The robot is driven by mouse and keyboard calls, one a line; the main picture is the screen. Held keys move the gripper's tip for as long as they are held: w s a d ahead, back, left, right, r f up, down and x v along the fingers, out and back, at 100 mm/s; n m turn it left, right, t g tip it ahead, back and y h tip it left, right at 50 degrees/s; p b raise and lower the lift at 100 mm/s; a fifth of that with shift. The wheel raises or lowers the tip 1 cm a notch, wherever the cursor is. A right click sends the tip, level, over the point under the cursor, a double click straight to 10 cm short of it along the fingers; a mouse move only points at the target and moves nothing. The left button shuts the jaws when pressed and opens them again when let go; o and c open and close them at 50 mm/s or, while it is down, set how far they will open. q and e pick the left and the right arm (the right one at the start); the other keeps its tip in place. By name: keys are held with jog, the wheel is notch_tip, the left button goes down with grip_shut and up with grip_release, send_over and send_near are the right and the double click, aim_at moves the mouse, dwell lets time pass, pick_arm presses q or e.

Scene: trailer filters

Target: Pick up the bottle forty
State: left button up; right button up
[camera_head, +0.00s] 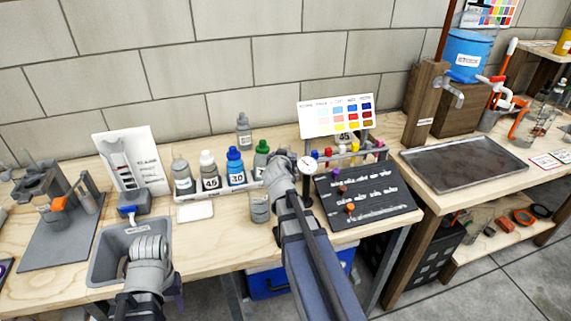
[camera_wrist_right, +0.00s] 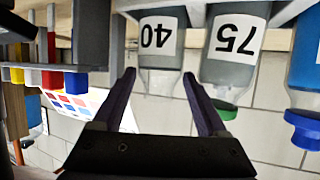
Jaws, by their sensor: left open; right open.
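The bottle forty (camera_wrist_right: 158,50) shows in the right wrist view, which looks upside down. It is a clear grey bottle with a white label reading 40 and a pale cap. My right gripper (camera_wrist_right: 159,76) is open, with a finger on each side of the bottle's cap end in the picture; I cannot tell whether they touch it. In the head view my right gripper (camera_head: 283,170) is at the right end of the bottle row and mostly hides that bottle. My left gripper (camera_head: 148,248) is open and empty over the front of the grey bin.
The green-capped bottle 75 (camera_wrist_right: 235,45) stands right beside the forty, with a blue-capped bottle (camera_head: 235,168) beyond it. The grey bin (camera_head: 105,262) is at the left. A small grey jar (camera_head: 259,209) stands in front.

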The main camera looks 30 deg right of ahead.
jog(key=shift+g, duration=0.3)
jog(key=w+d+f, duration=0.1)
jog(key=w+d+f+b, duration=0.1)
jog(key=w+f, duration=0.1)
jog(key=w+d+f, duration=0.1)
jog(key=shift+w+f+b, duration=0.25)
jog(key=shift+f+b, duration=0.15)
jog(key=shift+d+r, duration=0.1)
jog(key=shift+r, duration=0.15)
pick_arm(q)
jog(key=f, duration=0.1)
jog(key=w+f, duration=0.1)
jog(key=f, duration=0.1)
jog(key=shift+d+f, duration=0.1)
jog(key=shift+d, duration=0.1)
pick_arm(e)
jog(key=shift+s, duration=0.1)
jog(key=shift+c, duration=0.8)
grip_shut()
